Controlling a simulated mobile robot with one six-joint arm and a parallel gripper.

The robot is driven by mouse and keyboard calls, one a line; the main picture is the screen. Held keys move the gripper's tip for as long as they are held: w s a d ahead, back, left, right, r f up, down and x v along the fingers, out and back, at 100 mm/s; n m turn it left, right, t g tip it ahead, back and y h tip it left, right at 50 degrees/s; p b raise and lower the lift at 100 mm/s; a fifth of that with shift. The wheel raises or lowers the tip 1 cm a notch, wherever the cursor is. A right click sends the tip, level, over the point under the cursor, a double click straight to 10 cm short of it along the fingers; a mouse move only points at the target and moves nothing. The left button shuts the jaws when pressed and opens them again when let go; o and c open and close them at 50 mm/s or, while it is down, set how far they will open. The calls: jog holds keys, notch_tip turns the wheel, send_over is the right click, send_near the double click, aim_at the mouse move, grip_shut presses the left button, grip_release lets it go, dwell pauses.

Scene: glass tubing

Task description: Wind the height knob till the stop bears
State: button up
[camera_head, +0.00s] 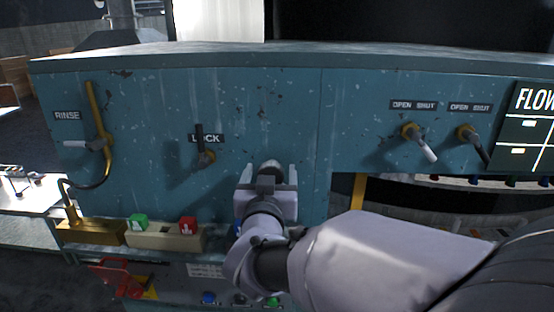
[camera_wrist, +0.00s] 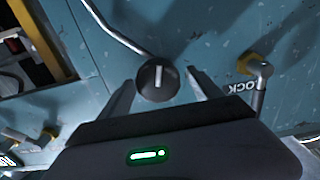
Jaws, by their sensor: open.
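The black round knob (camera_wrist: 157,83), taken as the height knob, has a white line on its face, near upright in the wrist view. It sits between the two fingers of my open gripper (camera_wrist: 161,78), with gaps on both sides. In the head view the knob (camera_head: 270,166) shows between my fingertips (camera_head: 270,174) at the blue panel; I cannot tell how far over it they reach. A bent metal rod (camera_wrist: 118,29) ends beside the knob in the wrist view. I cannot tell whether it is the stop.
The LOCK lever (camera_head: 200,145) is left of my gripper and also shows in the wrist view (camera_wrist: 260,85). A RINSE lever (camera_head: 90,145) is farther left. Two OPEN/SHUT valves (camera_head: 418,142) are at right.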

jog(key=shift+w, duration=0.35)
jog(key=shift+d, duration=0.15)
jog(key=c, duration=1.3)
jog(key=shift+f+b, duration=0.15)
jog(key=shift+b, duration=0.4)
